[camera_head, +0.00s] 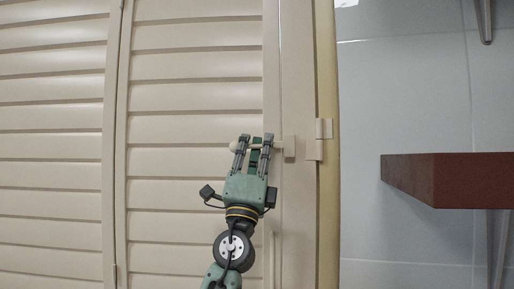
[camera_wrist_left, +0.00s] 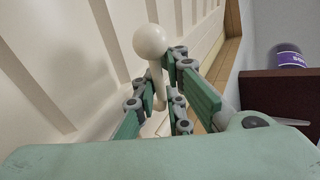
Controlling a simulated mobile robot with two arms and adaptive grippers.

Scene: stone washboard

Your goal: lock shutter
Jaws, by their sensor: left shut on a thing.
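The cream louvered shutter (camera_head: 190,95) fills the left and middle of the head view and stands closed against its frame. A cream latch handle lies across its right edge, with a rounded knob (camera_head: 234,146) at the left and a block-like mount (camera_head: 289,148) at the right. My left gripper (camera_head: 255,141) is shut on the latch handle, its fingers covering the middle of it. In the left wrist view the round knob (camera_wrist_left: 150,42) sticks out past the fingers (camera_wrist_left: 168,100), with its stem running down between them. My right gripper is not in view.
A cream hinge-like fitting (camera_head: 319,139) sits on the frame right of the latch. A red-brown shelf (camera_head: 450,178) juts from the pale tiled wall at the right. A jar with a purple label (camera_wrist_left: 290,60) stands on the shelf in the left wrist view.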

